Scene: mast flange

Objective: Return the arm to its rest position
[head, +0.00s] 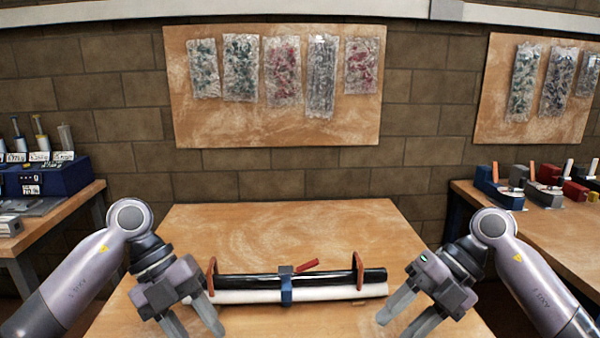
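Both of my arms reach in over the wooden table (290,220) from the sides. My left gripper (197,333) is at the front left of the table. Its two fingers are spread apart with nothing seen between them. My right gripper (398,328) is at the front right, also with its fingers apart and empty. Between them lies a black tube (330,277) across the table, with a white roll (240,297) along its front. A blue clamp (287,288) with a red lever (308,265) sits at the tube's middle. Neither gripper is seen holding the tube.
Red brackets stand near the tube's left end (211,272) and right end (358,268). A left side table holds a blue box (50,178). A right side table (540,232) holds several coloured blocks. The table's back half is clear. A board (270,125) with bags hangs behind.

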